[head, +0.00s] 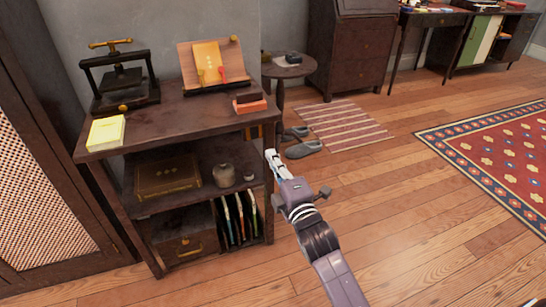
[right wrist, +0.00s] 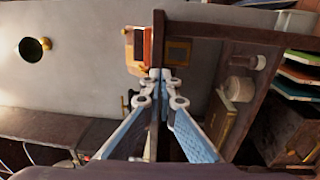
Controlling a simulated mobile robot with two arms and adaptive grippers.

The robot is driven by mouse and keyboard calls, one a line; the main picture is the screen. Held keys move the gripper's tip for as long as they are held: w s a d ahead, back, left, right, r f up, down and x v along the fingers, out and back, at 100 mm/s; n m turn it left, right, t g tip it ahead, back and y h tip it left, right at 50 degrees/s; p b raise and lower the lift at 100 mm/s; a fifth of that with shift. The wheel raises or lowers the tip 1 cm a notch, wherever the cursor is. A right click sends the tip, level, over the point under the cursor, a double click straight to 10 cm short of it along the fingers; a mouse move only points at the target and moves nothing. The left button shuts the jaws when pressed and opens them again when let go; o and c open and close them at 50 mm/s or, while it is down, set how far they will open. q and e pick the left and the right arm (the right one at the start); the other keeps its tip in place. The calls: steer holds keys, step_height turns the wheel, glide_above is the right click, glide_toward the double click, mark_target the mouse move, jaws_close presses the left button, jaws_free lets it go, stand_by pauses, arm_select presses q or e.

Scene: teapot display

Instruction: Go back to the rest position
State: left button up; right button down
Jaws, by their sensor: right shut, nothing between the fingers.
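My right gripper (head: 271,155) is in front of the right side of a dark wooden shelf unit (head: 180,113), with its arm coming in from the lower right. Its fingers are together and empty; the right wrist view shows the fingertips (right wrist: 161,74) meeting. In the head view the fingertips show beside the unit's right edge, below its top; I cannot tell the exact gap. My left gripper is not in view.
On the unit are a black press (head: 120,80), a wooden stand (head: 207,66), a yellow pad (head: 106,131), a brown box (head: 167,176), a jar (head: 223,175) and several upright folders (head: 238,215). A round side table (head: 289,68) and grey slippers (head: 304,149) stand behind. Floor (head: 410,215) at right is clear.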

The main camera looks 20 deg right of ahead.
stand_by(0.4)
